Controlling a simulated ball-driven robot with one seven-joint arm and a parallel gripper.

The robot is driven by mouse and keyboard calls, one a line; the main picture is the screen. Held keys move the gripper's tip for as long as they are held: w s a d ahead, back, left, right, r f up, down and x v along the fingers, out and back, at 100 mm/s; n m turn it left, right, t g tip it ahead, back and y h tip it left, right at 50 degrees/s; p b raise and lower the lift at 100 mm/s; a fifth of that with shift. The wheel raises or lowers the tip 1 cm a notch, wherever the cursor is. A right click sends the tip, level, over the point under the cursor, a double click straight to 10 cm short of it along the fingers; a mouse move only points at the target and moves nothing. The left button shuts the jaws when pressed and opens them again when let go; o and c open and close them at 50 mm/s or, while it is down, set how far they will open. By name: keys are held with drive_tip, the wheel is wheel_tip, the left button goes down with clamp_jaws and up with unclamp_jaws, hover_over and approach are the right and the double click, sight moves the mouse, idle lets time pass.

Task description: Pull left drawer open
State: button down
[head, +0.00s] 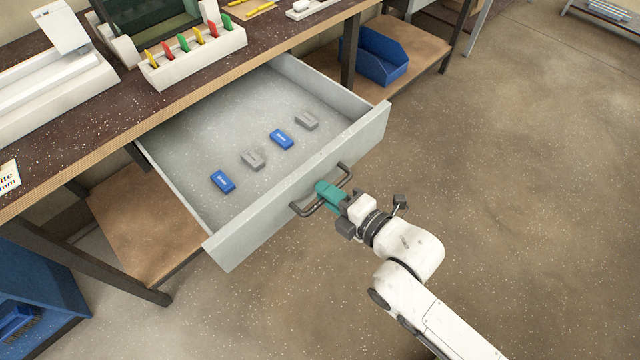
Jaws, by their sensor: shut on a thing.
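A grey drawer (240,241) stands pulled well out from under the bench in the head view. Its dark bar handle (343,178) is on the front panel. My gripper (326,194) is at the middle of the handle, with its teal fingers shut on the bar. The fingers hide the part of the bar between them. Inside the drawer lie two blue blocks, one nearer (222,181) and one farther (281,139), and two grey blocks, one nearer (252,160) and one farther (306,121).
The bench top (60,158) carries a white rack (196,62) with several coloured clips. A blue bin (378,57) sits on a lower shelf at right. A blue cabinet (45,285) stands at lower left. The floor (510,190) on the right is clear.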

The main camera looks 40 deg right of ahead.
idle(0.3)
drive_tip(key=c, duration=1.3)
unclamp_jaws()
drive_tip(key=v, duration=1.1)
drive_tip(key=shift+w+f, duration=0.1)
wheel_tip(320, 180, down, 5)
drive_tip(key=m+g+p, duration=0.4)
drive_tip(key=m+g, duration=0.3)
drive_tip(key=m, duration=0.2)
drive_tip(key=s+m+g+p, duration=0.1)
drive_tip(key=m+g, duration=0.1)
drive_tip(key=m, duration=0.1)
drive_tip(key=s+r+m+g+p, duration=0.1)
drive_tip(key=s+m+g, duration=0.1)
drive_tip(key=m+g, duration=0.1)
drive_tip(key=s+m+g+p, duration=0.1)
drive_tip(key=s+m+g, duration=0.1)
drive_tip(key=m, duration=0.1)
drive_tip(key=shift+s+r+g, duration=0.15)
drive_tip(key=shift+r+g, duration=0.1)
drive_tip(key=shift+g, duration=0.05)
